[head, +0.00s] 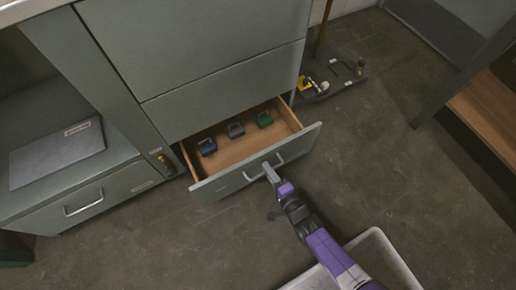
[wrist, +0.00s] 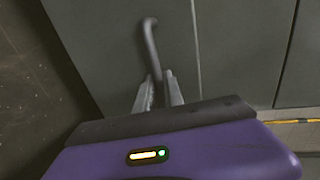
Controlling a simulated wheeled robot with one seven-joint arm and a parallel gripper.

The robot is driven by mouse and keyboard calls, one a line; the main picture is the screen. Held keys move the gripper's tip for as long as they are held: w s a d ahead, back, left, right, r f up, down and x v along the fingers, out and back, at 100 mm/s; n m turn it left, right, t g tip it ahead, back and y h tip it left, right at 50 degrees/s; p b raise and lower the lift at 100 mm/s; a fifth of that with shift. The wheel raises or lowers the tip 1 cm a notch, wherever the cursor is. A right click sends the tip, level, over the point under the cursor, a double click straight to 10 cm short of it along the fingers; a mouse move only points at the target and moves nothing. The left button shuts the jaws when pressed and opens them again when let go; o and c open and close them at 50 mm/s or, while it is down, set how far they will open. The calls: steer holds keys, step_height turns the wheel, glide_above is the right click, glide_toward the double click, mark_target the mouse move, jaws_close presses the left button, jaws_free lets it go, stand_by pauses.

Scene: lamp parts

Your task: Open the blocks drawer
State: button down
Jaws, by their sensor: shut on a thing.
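The blocks drawer (head: 226,179) is the bottom drawer of a grey-green cabinet (head: 190,45). It stands pulled out, and its wooden inside shows. Several small blocks lie in it, among them a blue one (head: 207,146), a grey one (head: 236,129) and a green one (head: 264,119). My gripper (head: 269,171) is at the metal bar handle (head: 255,173) on the drawer front. In the wrist view my gripper's fingers (wrist: 159,92) are shut on the handle (wrist: 150,45), one finger on each side of the bar.
A closed drawer with a handle (head: 83,204) is at the left, below a shelf holding a flat grey panel (head: 58,152). A pale bin (head: 380,245) stands by my arm. A dark tray (head: 335,80) with small items lies behind right. Floor right of the drawer is clear.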

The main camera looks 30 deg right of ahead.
steer(key=f+v, duration=0.1)
steer(key=v, duration=0.7)
steer(key=shift+s+f+p, duration=0.4)
steer(key=shift+s, duration=0.2)
steer(key=c, duration=1.5)
jaws_free()
steer(key=shift+o, duration=0.2)
steer(key=p+v, duration=0.2)
steer(key=v, duration=0.5)
steer(key=shift+s, duration=0.35)
steer(key=shift+r, duration=0.1)
